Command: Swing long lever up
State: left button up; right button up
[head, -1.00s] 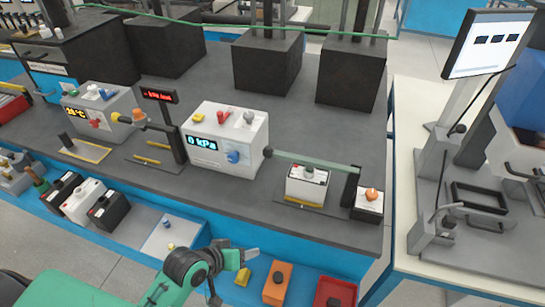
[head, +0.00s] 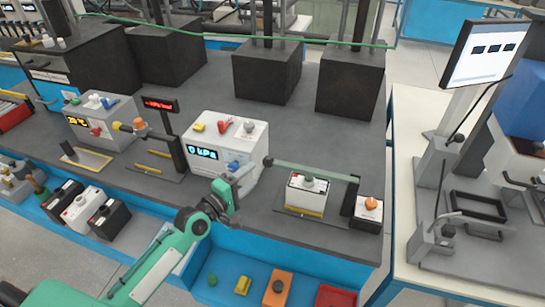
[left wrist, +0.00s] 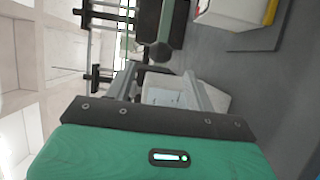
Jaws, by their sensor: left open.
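The long lever (head: 310,170) is a green-grey bar lying nearly level. Its round dark knob (head: 268,161) is at the left end, and its right end meets a dark post (head: 351,196). My left gripper (head: 243,175) is open and empty, in front of the white 0 kPa box and a little left of the knob, apparently apart from it. In the left wrist view the knob (left wrist: 160,52) and part of the bar show just beyond the open fingers (left wrist: 162,78). My right gripper is not in view.
The 0 kPa box (head: 226,133) with coloured knobs stands close behind my left gripper. A small white box (head: 306,194) sits under the lever, and an orange-buttoned box (head: 368,210) is right of the post. Blue-edged trays with parts run along the front.

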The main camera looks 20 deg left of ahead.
aim_at(264, 164)
pick_arm(q)
jog(key=p+x, duration=0.1)
jog(key=x, duration=0.8)
jog(key=shift+w+d+p, duration=0.15)
jog(key=shift+w+p, duration=0.1)
jog(key=shift+p, duration=0.15)
jog(key=shift+w+d, duration=0.2)
jog(key=shift+w, duration=0.3)
jog(key=shift+c, duration=0.4)
grip_shut()
